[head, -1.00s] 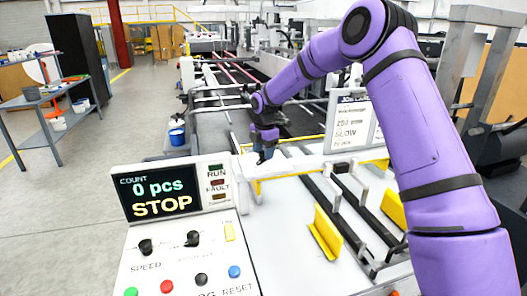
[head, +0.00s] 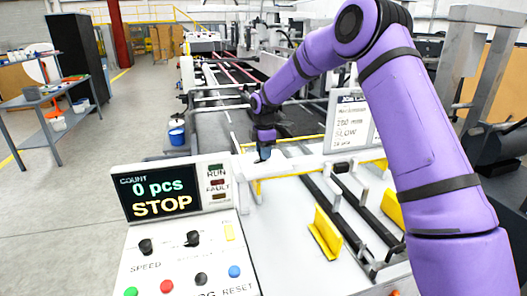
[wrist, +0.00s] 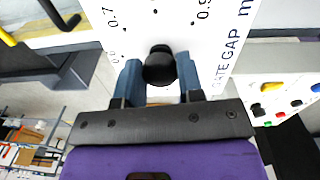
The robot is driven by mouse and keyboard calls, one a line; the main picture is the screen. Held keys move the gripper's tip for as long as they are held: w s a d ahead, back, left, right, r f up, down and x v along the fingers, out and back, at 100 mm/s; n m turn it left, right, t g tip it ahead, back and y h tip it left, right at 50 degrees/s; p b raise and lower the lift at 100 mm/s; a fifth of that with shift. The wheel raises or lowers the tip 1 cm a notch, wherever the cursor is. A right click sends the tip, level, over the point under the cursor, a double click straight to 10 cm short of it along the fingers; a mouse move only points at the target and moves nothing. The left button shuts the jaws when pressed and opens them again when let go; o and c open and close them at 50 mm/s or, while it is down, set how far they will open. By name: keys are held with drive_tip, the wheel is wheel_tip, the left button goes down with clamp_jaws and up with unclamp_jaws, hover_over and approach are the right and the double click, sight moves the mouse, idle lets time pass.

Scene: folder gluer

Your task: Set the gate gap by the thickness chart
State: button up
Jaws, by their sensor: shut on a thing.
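In the wrist view, my gripper (wrist: 160,80) has its two blue fingers on either side of a round black knob (wrist: 159,64) and is shut on it. The knob sits on a white dial plate (wrist: 213,22) marked "GATE GAP", with 0.7 and other figures partly in view. The knob's pointer cannot be made out. In the head view my gripper (head: 264,151) is at the back edge of the white machine bed; the knob is hidden there. A white job card (head: 352,119) stands to the right, with "SLOW" readable and other lines too small to read surely.
The control panel (head: 186,245) at front left has a display (head: 160,194) reading 0 pcs and STOP. Yellow guides (head: 325,232) and dark rails stand on the bed at right. A blue bucket (head: 177,133) and a shelf (head: 52,125) are farther left.

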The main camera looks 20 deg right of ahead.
drive_tip(key=m, duration=0.5)
drive_tip(key=shift+m, duration=0.3)
drive_tip(key=m, duration=0.5)
drive_tip(key=shift+a, duration=0.1)
drive_tip(key=m, duration=0.5)
drive_tip(key=shift+m+h, duration=0.3)
drive_tip(key=shift+m, duration=0.1)
drive_tip(key=m, duration=0.5)
drive_tip(key=shift+r+m+g, duration=0.1)
drive_tip(key=shift+m+g, duration=0.2)
drive_tip(key=shift+g, duration=0.1)
drive_tip(key=o, duration=0.9)
